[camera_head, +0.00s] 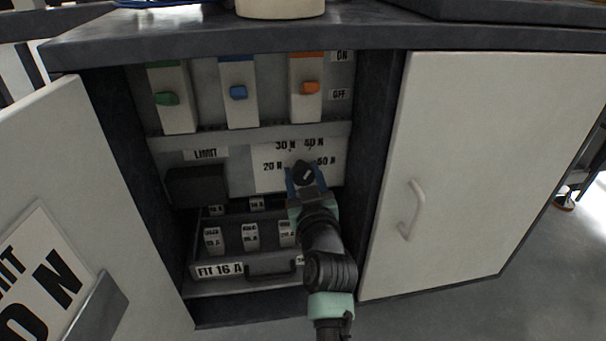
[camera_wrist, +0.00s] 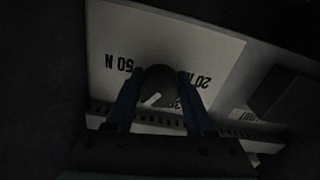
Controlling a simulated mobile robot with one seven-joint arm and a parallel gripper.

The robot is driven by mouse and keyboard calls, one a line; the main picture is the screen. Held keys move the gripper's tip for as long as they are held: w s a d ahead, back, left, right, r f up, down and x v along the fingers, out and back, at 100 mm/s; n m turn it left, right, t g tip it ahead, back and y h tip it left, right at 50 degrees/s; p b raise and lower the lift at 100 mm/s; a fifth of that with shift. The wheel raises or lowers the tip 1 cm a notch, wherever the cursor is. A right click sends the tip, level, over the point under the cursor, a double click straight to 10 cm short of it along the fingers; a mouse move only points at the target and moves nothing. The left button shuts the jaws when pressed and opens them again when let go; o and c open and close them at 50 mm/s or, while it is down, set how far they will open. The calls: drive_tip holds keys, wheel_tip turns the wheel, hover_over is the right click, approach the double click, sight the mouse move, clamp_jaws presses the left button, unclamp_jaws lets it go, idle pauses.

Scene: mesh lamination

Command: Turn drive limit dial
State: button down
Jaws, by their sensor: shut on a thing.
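The drive limit dial (camera_head: 304,172) is a dark round knob on a white plate (camera_head: 268,180) marked 20 N, 30 N, 40 N and 50 N, inside the open cabinet. My gripper (camera_head: 305,184) has its blue fingers on either side of the dial, shut on it. In the wrist view the dial (camera_wrist: 158,84) sits between the two blue fingers, with a pale pointer mark on it. In that dark view the plate (camera_wrist: 125,45) appears upside down, with 50 N at left and 20 N at right. The head view shows the pointer only poorly, so I cannot tell which value it marks.
Green (camera_head: 167,98), blue (camera_head: 238,92) and orange (camera_head: 310,87) switches sit above the dial. Below is a drawer (camera_head: 220,270) labelled FIT 16 A with several small blocks.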

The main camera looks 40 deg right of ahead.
drive_tip(key=shift+m+p, duration=0.3)
drive_tip(key=shift+r+m+p, duration=0.1)
drive_tip(key=shift+m+p, duration=0.55)
drive_tip(key=shift+m, duration=0.35)
drive_tip(key=m+p, duration=0.1)
drive_tip(key=m, duration=0.2)
drive_tip(key=shift+m+p, duration=0.3)
drive_tip(key=shift+p, duration=0.1)
drive_tip(key=m+p, duration=0.2)
drive_tip(key=m, duration=0.3)
drive_tip(key=shift+m, duration=0.3)
drive_tip(key=shift+c, duration=1.3)
unclamp_jaws()
drive_tip(key=shift+a, duration=0.1)
